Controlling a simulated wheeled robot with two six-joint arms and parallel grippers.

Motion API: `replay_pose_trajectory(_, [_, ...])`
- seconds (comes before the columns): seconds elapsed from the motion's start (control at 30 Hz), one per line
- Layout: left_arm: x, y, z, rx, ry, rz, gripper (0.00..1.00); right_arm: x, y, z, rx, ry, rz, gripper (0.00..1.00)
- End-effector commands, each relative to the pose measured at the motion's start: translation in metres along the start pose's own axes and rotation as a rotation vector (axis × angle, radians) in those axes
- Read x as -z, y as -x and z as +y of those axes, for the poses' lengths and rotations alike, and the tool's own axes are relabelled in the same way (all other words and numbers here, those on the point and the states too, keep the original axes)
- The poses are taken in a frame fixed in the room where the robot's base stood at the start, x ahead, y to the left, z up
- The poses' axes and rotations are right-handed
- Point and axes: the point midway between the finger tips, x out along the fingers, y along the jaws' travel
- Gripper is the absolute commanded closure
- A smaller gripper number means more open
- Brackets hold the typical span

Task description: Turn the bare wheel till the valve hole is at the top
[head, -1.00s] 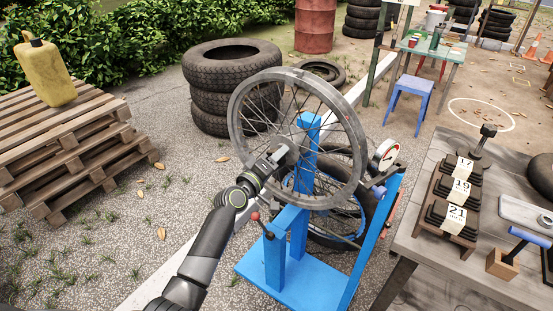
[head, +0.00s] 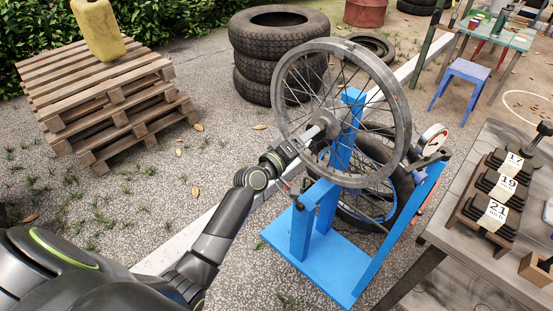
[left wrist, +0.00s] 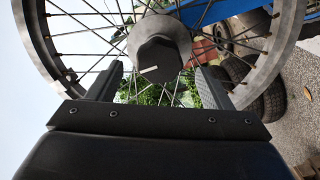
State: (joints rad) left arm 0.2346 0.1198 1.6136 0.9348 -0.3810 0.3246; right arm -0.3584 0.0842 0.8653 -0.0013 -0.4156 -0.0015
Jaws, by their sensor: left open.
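The bare wheel (head: 402,110), a grey rim with thin spokes and no tyre, stands upright in the blue stand (head: 310,268). I cannot clearly make out the valve hole in its rim. My left gripper (head: 312,136) is at the near side of the wheel's hub. In the left wrist view the open fingers of the gripper (left wrist: 158,82) point at the spokes, one to each side of the dark hub end (left wrist: 158,58), with gaps between. The hub end carries a short white mark. The rim (left wrist: 262,75) curves around both sides. My right gripper is not in view.
A round dial gauge (head: 432,138) stands beside the wheel on the right. Stacked tyres (head: 262,60) stand behind, and pallets (head: 95,75) with a yellow can (head: 98,30) are at the left.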

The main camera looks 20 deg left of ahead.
Motion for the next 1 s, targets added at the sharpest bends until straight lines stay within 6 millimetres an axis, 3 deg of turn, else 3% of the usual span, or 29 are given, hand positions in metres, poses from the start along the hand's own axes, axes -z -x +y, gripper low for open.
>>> replay_pose_trajectory(0.3, [0.000, 0.072, -0.001, 0.003, -0.004, 0.000, 0.27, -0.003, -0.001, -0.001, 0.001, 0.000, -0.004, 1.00])
replay_pose_trajectory(0.5, [0.000, 0.104, -0.001, 0.001, -0.002, 0.000, 0.27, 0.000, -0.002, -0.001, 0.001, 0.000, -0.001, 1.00])
replay_pose_trajectory(0.7, [0.000, 0.118, 0.000, 0.001, -0.002, 0.000, 0.27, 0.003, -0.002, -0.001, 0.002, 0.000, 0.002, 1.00])
replay_pose_trajectory(1.0, [0.000, 0.120, 0.000, 0.000, -0.001, 0.000, 0.27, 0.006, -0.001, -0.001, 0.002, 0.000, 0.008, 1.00])
